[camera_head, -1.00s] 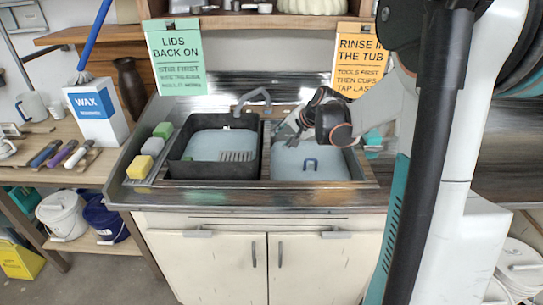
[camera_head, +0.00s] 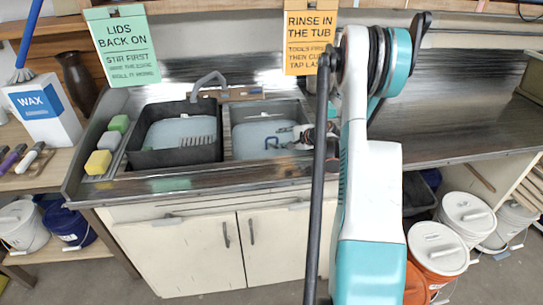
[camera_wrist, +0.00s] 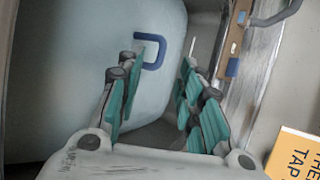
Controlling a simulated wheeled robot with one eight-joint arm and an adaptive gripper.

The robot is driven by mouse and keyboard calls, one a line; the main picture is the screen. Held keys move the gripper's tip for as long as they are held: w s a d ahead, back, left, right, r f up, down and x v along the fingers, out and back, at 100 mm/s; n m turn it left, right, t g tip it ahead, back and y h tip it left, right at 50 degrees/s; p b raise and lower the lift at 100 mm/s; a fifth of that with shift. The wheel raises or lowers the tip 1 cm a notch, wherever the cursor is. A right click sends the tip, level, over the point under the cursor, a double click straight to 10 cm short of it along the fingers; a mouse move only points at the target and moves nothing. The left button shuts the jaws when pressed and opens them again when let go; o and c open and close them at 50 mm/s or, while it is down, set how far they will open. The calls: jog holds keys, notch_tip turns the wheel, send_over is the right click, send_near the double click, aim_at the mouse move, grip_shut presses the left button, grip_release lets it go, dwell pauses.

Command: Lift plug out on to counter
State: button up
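A blue U-shaped handle (camera_head: 272,143), which I take for the plug's, stands up in the water of the right basin (camera_head: 236,110). It also shows in the wrist view (camera_wrist: 158,53), beside the tip of my gripper's left finger, which overlaps part of it. Whatever lies under the handle cannot be made out. My gripper (camera_wrist: 170,80) has teal pads held apart, with nothing between them. In the head view my gripper (camera_head: 297,136) is low over the right side of that basin, right of the handle, partly hidden by my arm.
The left basin (camera_head: 215,150) holds water and a ribbed grey piece. Coloured sponges (camera_head: 98,162) line its left. A tap (camera_head: 208,82) stands behind the basins. The steel counter (camera_head: 450,105) to the right is clear. Lidded buckets (camera_head: 437,247) stand below at right.

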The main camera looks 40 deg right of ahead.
aim_at(270, 138)
jog(key=b+x, duration=0.1)
jog(key=x, duration=0.3)
jog(key=b+x, duration=0.1)
jog(key=x, duration=0.3)
jog(key=shift+w+a+b, duration=0.2)
jog(key=shift+w+b, duration=0.15)
jog(key=shift+w, duration=0.05)
grip_shut()
